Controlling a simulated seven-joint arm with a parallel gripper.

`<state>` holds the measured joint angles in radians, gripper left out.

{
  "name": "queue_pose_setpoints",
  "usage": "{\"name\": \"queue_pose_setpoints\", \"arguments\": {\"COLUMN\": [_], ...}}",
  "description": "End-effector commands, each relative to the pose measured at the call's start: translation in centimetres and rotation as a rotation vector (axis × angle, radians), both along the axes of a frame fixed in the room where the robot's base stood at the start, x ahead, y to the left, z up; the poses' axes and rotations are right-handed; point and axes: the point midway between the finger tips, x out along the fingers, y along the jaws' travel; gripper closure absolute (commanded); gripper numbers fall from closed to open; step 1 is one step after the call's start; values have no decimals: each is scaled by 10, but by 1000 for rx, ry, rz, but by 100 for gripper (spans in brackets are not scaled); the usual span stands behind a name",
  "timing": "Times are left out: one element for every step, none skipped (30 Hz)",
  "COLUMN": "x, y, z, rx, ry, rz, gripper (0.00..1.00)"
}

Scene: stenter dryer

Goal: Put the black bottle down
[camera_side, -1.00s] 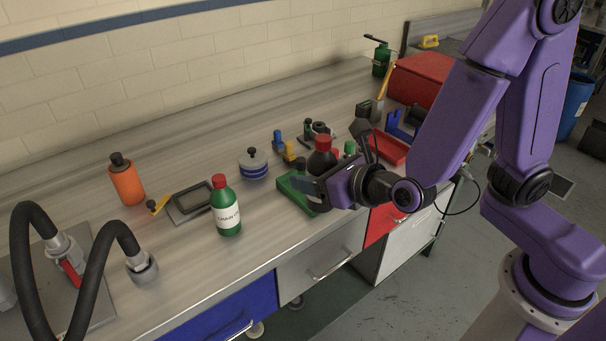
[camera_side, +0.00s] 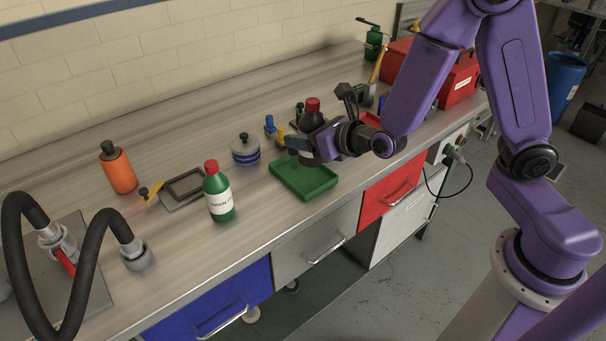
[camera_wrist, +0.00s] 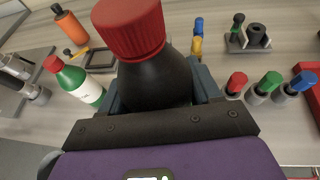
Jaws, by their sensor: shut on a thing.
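The black bottle (camera_wrist: 157,82) with a red ribbed cap fills the middle of the wrist view, upright between the two fingers. My gripper (camera_wrist: 162,92) is shut on it. In the side view the bottle (camera_side: 312,119) shows behind my gripper (camera_side: 302,144), just beyond the green tray (camera_side: 322,186). Its lower part is hidden by the gripper, so I cannot tell whether its base touches the bench.
On the bench (camera_side: 258,210), a green bottle (camera_side: 219,195) with a red cap stands left of the tray.

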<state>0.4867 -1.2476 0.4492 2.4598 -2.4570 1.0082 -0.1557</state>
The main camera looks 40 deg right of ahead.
Motion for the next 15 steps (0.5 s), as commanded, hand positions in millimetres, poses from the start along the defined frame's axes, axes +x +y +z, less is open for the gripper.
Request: {"name": "queue_pose_setpoints", "arguments": {"x": [7, 9, 12, 14, 15, 17, 17, 18, 19, 19, 19, 19, 19, 18, 18], "y": [-8, -11, -14, -16, -18, -20, -21, -22, -22, -22, -22, -22, -22, -22, -22], "z": [-3, -5, -7, -8, -9, -11, -12, -14, -17, -20, -24, -29, -33, -36, -41], "rx": [0, 0, -1, 0, 0, 0, 0, -1, -2, -3, -3, -2, -3, -3, -2], "ry": [3, 6, 8, 10, 11, 13, 14, 16, 16, 17, 18, 19, 18, 19, 18], "rz": [-2, -1, 1, 4, 4, 7, 7, 8, 9, 10, 10, 10, 10, 10, 10], "gripper": [78, 78, 78, 78, 78, 78, 78, 78, 78, 78, 78, 78, 78, 78, 78]}}
